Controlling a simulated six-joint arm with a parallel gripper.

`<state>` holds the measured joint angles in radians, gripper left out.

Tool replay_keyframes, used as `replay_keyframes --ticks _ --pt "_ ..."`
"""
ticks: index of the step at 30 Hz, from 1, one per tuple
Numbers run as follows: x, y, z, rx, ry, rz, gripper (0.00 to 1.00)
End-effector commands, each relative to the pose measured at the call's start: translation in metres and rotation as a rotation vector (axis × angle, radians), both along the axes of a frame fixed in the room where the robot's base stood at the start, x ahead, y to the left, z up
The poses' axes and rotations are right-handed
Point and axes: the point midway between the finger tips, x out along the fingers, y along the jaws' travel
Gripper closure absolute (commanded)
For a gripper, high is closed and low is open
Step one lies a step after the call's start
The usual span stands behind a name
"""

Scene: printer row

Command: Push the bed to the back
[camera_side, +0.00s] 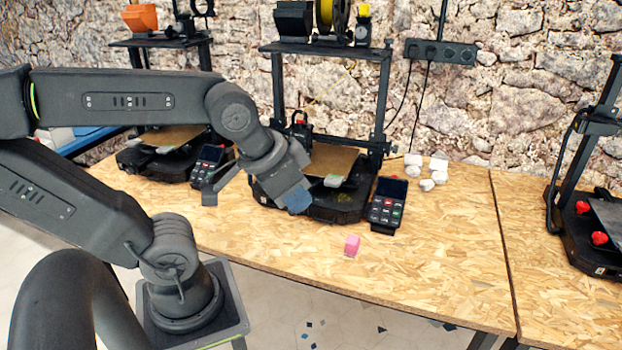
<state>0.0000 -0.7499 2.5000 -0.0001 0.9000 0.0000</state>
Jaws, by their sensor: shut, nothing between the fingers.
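The middle printer (312,205) stands on the wooden table against the stone wall. Its bed (335,160) is a flat tan plate under the upright frame, partly hidden on the left by my wrist. A small pale grey-green piece (334,181) lies at the bed's front. My gripper (297,203) is shut and empty, pointing down at the front left of the printer, by the bed's front edge. I cannot tell whether it touches the bed, because my wrist covers that area.
A pink block (352,245) lies on the table (420,270) in front of the printer. A control panel (387,205) stands at the printer's right. Several white lumps (430,175) lie behind it. Other printers stand at left (165,155) and right (600,225). The table's front right is clear.

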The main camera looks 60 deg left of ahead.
Motion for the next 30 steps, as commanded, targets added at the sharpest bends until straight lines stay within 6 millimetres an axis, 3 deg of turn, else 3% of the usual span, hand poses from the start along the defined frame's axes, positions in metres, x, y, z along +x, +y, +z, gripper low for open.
replay_keyframes --ticks 7,11,16,19,23,30 --pt "0.000 0.000 0.000 0.000 0.000 0.000 1.00" --pt "0.004 0.002 0.002 -0.008 0.004 0.026 0.89" --pt "0.039 0.025 0.010 -0.083 0.040 0.263 0.72" --pt "0.074 0.055 0.014 -0.160 0.065 0.511 0.63" --pt "0.118 0.106 0.011 -0.264 0.086 0.853 0.62" --pt "0.174 0.227 -0.026 -0.447 0.091 1.489 0.62"
